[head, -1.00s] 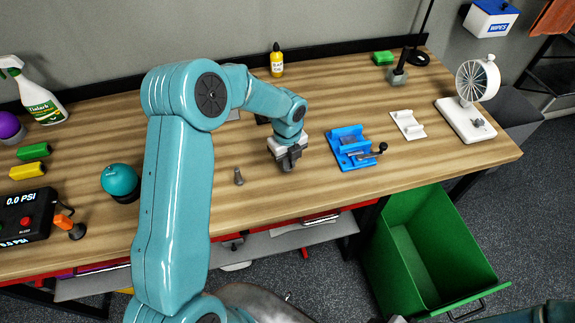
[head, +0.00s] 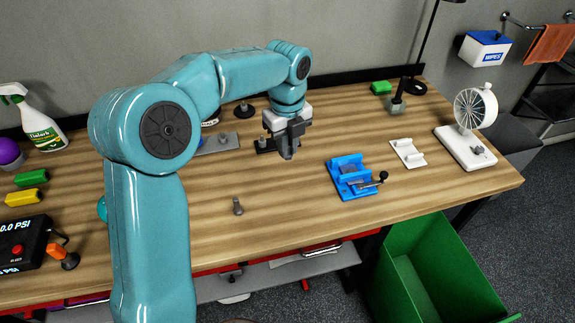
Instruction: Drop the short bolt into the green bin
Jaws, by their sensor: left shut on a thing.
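My left gripper (head: 290,152) is above the middle of the workbench, pointing down. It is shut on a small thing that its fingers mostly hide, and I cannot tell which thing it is. A small grey bolt (head: 238,207) is on the bench top, in front and to the left of this gripper and apart from it. The green bin (head: 465,265) stands open on the floor at the lower right, past the bench's front edge. Its bottom part is cut off by the frame. My right gripper is not in view.
A blue vise fixture (head: 355,182) and a white bracket (head: 406,150) are right of my left gripper. A white fan (head: 465,135) stands at the bench's right end. The front middle of the wooden workbench (head: 285,220) is clear.

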